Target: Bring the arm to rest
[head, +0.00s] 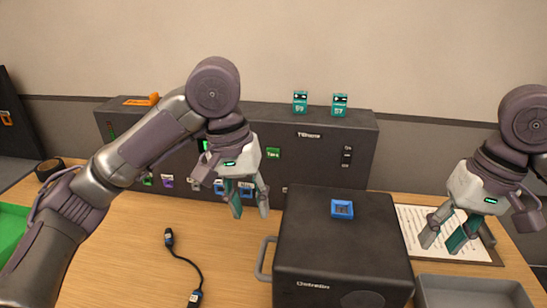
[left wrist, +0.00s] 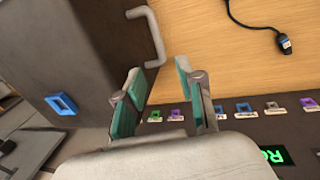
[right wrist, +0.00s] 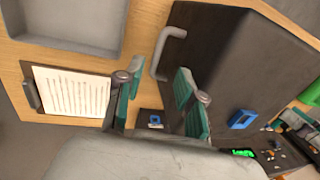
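My left gripper (head: 250,213) hangs fingers down over the wooden table, in front of the long dark panel (head: 318,165) and left of the dark box (head: 335,238). It is open; its teal-padded fingers stand apart with nothing between them in the left wrist view (left wrist: 160,70). My right gripper (head: 441,244) hangs fingers down above the clipboard (head: 413,219), right of the box. It is also open and empty in the right wrist view (right wrist: 157,72). The panel carries several small coloured pieces and green displays; my left arm hides part of it.
The box has a grey side handle (head: 265,258) and a blue square piece (head: 342,209) on top. A black cable (head: 185,262) lies on the table. A grey tray (head: 472,292) is at front right, a green bin (head: 12,238) at left. Two teal devices (head: 300,102) stand on the panel.

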